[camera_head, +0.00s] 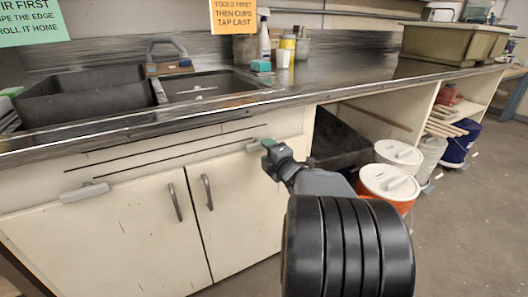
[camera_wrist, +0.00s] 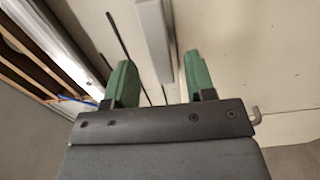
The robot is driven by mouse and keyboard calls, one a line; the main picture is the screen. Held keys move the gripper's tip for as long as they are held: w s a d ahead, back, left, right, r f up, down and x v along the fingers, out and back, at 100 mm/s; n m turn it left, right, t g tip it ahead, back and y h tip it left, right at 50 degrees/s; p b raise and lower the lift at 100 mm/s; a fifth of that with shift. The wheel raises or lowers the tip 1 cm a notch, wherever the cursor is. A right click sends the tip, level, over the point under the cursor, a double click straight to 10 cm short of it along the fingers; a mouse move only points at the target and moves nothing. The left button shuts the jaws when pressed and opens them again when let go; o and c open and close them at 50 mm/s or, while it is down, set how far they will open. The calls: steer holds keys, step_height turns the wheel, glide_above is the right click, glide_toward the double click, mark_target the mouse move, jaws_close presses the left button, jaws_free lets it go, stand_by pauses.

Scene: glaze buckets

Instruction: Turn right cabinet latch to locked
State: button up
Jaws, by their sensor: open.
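The right cabinet latch (camera_head: 256,146) is a light grey bar on the cream cabinet's top strip, above the right door (camera_head: 235,210). It looks roughly level, and my gripper hides its right part. In the wrist view the latch (camera_wrist: 154,38) is a long grey bar lying between the lines of my two green fingers. My gripper (camera_head: 269,152) is open at the latch's right end; its fingers also show in the wrist view (camera_wrist: 160,68). I cannot tell whether either finger touches the bar.
A left latch (camera_head: 85,191) sits above the left door (camera_head: 120,240). Door handles (camera_head: 175,202) (camera_head: 207,192) stick out below. The counter edge (camera_head: 200,115) overhangs above my gripper. Lidded buckets (camera_head: 386,183) (camera_head: 398,153) stand at the right. The floor (camera_head: 465,230) at front right is clear.

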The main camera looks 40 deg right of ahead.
steer(key=shift+w+d, duration=0.15)
steer(key=shift+w, duration=1.1)
steer(key=shift+c, duration=0.3)
steer(key=c, duration=0.9)
steer(key=shift+o, duration=0.2)
